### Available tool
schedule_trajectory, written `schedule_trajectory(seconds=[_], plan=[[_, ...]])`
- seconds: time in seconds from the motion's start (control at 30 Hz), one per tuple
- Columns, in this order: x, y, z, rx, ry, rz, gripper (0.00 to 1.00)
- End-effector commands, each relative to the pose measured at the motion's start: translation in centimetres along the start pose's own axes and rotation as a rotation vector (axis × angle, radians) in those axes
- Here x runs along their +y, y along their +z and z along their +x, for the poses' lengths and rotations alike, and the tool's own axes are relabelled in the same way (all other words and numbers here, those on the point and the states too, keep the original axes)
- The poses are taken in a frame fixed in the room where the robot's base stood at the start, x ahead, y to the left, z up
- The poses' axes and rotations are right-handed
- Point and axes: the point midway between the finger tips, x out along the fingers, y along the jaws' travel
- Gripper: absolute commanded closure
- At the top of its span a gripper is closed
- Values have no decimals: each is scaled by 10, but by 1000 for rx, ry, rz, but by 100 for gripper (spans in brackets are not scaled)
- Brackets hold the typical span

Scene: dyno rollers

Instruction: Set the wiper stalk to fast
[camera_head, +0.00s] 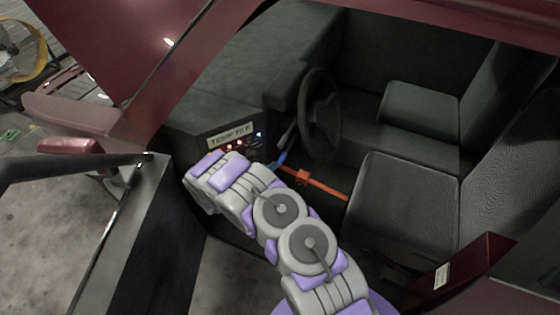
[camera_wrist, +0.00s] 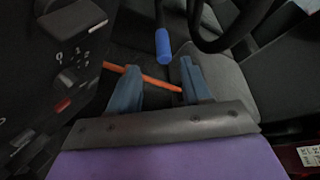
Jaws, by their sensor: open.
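The wiper stalk appears to be the dark rod with a blue tip (camera_wrist: 163,45) at the top centre of the wrist view, beside the steering wheel (camera_wrist: 235,28). My gripper (camera_wrist: 158,68) is open, its two blue-grey fingers apart. The blue tip shows just beyond the fingertips, between their lines, and nothing is held. In the head view my arm reaches into the car toward the steering wheel (camera_head: 318,112), and most of my gripper is hidden behind the arm. A small blue part shows there below the wheel; I cannot tell whether it is finger or stalk.
An orange bar (camera_head: 315,184) runs below the wheel; it also crosses behind my fingers in the wrist view (camera_wrist: 155,81). A panel with a display (camera_head: 231,136) and lit buttons stands to the left. Seats (camera_head: 400,205) fill the right side.

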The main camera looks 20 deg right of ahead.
Motion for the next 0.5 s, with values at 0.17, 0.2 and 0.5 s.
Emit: schedule_trajectory(seconds=[0.17,0.2,0.5], plan=[[-1,-2,38,4,-1,5,52],[-2,-2,46,5,-1,5,52],[-1,0,80,0,-2,2,52]])
